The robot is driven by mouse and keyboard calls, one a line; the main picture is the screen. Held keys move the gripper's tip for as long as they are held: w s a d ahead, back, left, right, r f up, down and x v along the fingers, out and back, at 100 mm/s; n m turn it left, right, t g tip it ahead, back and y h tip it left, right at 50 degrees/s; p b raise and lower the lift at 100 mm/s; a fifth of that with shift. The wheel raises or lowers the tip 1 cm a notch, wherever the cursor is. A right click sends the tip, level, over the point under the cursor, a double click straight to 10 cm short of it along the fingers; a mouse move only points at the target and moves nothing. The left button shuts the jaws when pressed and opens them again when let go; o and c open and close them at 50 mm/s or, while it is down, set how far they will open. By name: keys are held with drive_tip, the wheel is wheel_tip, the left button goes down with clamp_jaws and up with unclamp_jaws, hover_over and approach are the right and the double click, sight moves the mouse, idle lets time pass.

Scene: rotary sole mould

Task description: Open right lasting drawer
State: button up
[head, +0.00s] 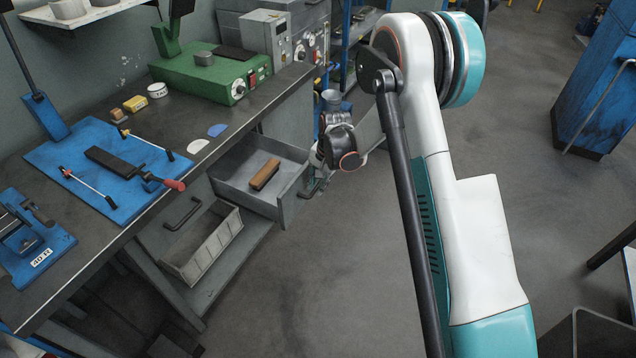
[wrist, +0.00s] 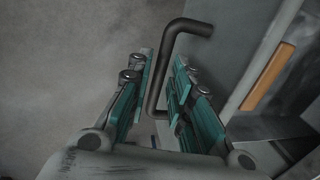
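The right lasting drawer (head: 290,207) is pulled out from under the workbench in the head view, with a brown block (head: 264,174) lying inside. Its dark bar handle (head: 317,188) is on the front face, beside my gripper, which is partly hidden by my arm. In the wrist view the handle (wrist: 160,68) runs between the two teal-padded fingers of my gripper (wrist: 162,95). The fingers are apart, one on each side of the bar, with narrow gaps showing. The brown block also shows at the right of the wrist view (wrist: 268,78).
A closed drawer with a dark handle (head: 182,213) is left of the open one. A grey bin (head: 203,247) sits on the shelf below. The workbench (head: 130,218) carries blue fixtures and a green machine (head: 212,78). Floor right of the drawer is clear.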

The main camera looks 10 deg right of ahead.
wheel_tip(320, 180, up, 12)
drive_tip(key=s+d, duration=0.1)
drive_tip(key=shift+s+d, duration=0.25)
drive_tip(key=shift+d, duration=0.15)
drive_tip(key=shift+f, duration=0.1)
idle(0.5)
drive_tip(key=s+d+r+n+t+h, duration=0.1)
drive_tip(key=s+r+n, duration=0.1)
drive_tip(key=s+r, duration=0.65)
drive_tip(key=s+d+r+n+t, duration=0.2)
drive_tip(key=s+r, duration=0.5)
drive_tip(key=r, duration=0.2)
drive_tip(key=s+d+n+t, duration=0.2)
drive_tip(key=s+n, duration=0.1)
drive_tip(key=s, duration=1.4)
drive_tip(key=shift+s+d+r+n+t+h, duration=0.2)
drive_tip(key=shift+s+r+n+t+h, duration=0.1)
drive_tip(key=shift+r+t+h, duration=0.15)
